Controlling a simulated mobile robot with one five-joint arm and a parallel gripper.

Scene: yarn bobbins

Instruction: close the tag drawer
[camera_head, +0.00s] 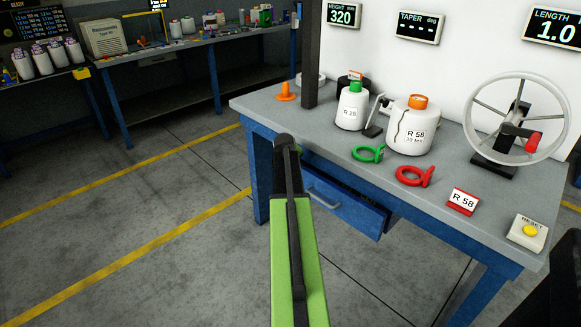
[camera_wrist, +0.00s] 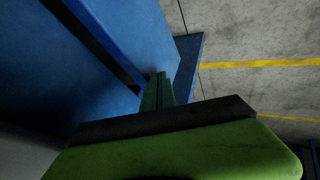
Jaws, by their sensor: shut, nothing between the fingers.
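The tag drawer (camera_head: 345,208) is a blue drawer with a grey bar handle under the front edge of the grey workbench in the head view. It stands partly open, with a dark gap behind its front. My gripper is at the end of the green arm, by the drawer's left end; the arm hides part of that end. In the wrist view, my gripper (camera_wrist: 158,84) shows dark green fingers shut together with nothing between them. They point toward blue panels close by. I cannot tell whether they touch the drawer.
On the workbench (camera_head: 262,103) stand white bobbins (camera_head: 412,133), a green ring (camera_head: 368,154), a red ring (camera_head: 414,176), an R 58 tag (camera_head: 463,201), a reset button (camera_head: 528,232) and a handwheel (camera_head: 516,118). The floor left of the bench is clear.

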